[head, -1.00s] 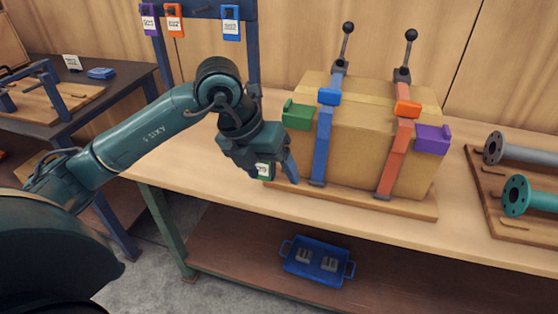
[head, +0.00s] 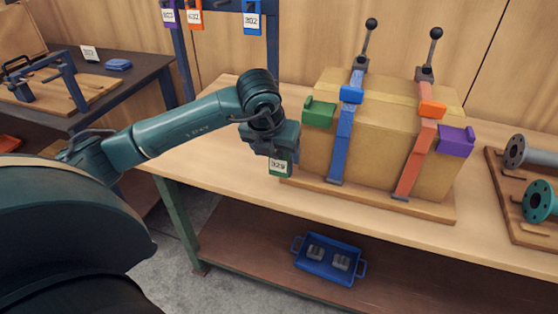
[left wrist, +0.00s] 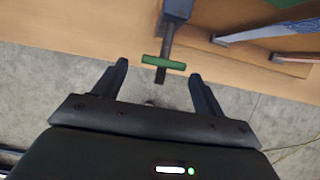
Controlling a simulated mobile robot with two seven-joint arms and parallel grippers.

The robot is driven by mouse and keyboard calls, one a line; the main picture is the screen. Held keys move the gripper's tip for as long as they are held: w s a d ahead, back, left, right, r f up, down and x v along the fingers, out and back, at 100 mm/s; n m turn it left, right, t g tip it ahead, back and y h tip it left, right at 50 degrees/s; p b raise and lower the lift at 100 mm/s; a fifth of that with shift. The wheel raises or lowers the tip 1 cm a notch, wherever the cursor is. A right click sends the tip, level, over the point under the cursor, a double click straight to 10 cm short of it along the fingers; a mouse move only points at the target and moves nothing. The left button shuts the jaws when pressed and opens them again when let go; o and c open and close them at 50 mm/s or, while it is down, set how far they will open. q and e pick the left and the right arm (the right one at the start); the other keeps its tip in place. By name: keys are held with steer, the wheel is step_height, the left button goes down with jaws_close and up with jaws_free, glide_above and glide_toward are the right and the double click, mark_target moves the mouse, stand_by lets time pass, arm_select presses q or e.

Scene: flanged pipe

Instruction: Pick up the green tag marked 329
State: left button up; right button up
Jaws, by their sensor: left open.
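The green tag marked 329 (head: 280,167) hangs at the front edge of the workbench, left of the strapped box, its number facing the head camera. In the left wrist view the tag (left wrist: 163,62) shows nearly edge-on as a green bar at the end of a dark bracket. My left gripper (left wrist: 158,72) is open, with the tag ahead between its two fingers near their tips and no contact visible. In the head view my left gripper (head: 276,147) is just behind and above the tag, its fingers largely hidden. My right gripper is not in view.
The cardboard box (head: 385,135), with a blue and an orange strap, stands right of my gripper. A rack with purple, orange and blue tags (head: 252,18) stands behind. A blue tray (head: 329,260) is on the lower shelf. Flanged pipes (head: 540,200) lie at the right.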

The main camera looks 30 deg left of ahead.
mark_target(279, 157)
arm_select(q)
steer(key=x, duration=0.4)
steer(key=shift+w+f+p, duration=0.15)
steer(key=shift+w+p, duration=0.1)
steer(key=shift+p, duration=0.05)
steer(key=shift+c, duration=0.2)
steer(key=c, duration=1)
